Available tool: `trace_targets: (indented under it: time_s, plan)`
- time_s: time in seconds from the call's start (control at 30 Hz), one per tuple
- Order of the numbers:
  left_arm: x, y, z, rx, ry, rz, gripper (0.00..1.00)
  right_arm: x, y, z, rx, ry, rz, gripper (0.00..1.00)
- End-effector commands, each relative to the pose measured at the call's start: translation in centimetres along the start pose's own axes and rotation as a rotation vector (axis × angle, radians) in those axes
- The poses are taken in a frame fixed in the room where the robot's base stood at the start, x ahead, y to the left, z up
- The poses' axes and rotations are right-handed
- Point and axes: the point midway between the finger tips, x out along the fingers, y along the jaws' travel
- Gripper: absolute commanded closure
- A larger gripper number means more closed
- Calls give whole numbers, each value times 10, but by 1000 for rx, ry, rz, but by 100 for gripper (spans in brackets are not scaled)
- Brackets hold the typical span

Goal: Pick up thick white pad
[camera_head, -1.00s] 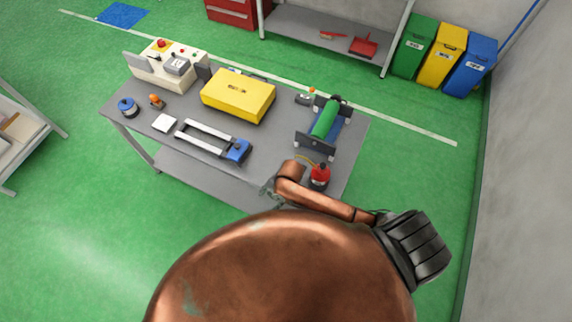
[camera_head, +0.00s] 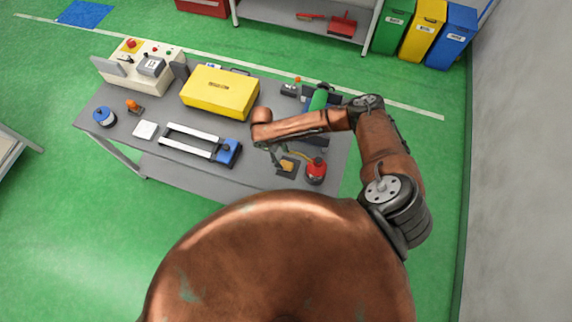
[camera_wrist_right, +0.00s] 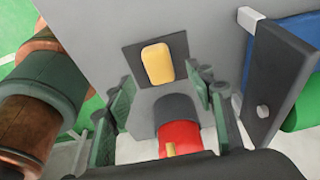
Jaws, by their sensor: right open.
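A small white square pad (camera_head: 145,130) lies flat on the grey table (camera_head: 185,115), toward its left front in the head view. My right gripper (camera_head: 277,158) is over the right part of the table, well to the right of the white pad and partly hidden by my arm. In the right wrist view the gripper (camera_wrist_right: 165,85) is open, its fingers apart with nothing held. The white pad is not seen in that view. My left gripper is out of view.
Near my right gripper are a yellow pad on a dark plate (camera_wrist_right: 132,72) and a red bottle (camera_head: 316,172). A blue-and-white bar tool (camera_head: 190,146) lies between gripper and white pad. A yellow case (camera_head: 220,92), blue roll (camera_head: 104,116) and orange-topped item (camera_head: 134,106) stand nearby.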

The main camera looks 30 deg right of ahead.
Motion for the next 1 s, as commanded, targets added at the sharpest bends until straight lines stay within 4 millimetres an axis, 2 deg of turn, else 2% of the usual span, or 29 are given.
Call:
trace_targets:
  time_s: [0.2, 0.33, 0.63, 1.0]
  plan:
    - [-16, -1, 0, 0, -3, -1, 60, 28, 3, -6, 3, 2, 2, 51]
    - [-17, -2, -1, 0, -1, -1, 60, 45, 2, -5, 4, 0, 1, 51]
    - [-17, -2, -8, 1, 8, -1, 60, 52, 1, -5, 5, -2, 1, 51]
    - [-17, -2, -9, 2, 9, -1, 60, 51, 1, -5, 6, -2, 1, 75]
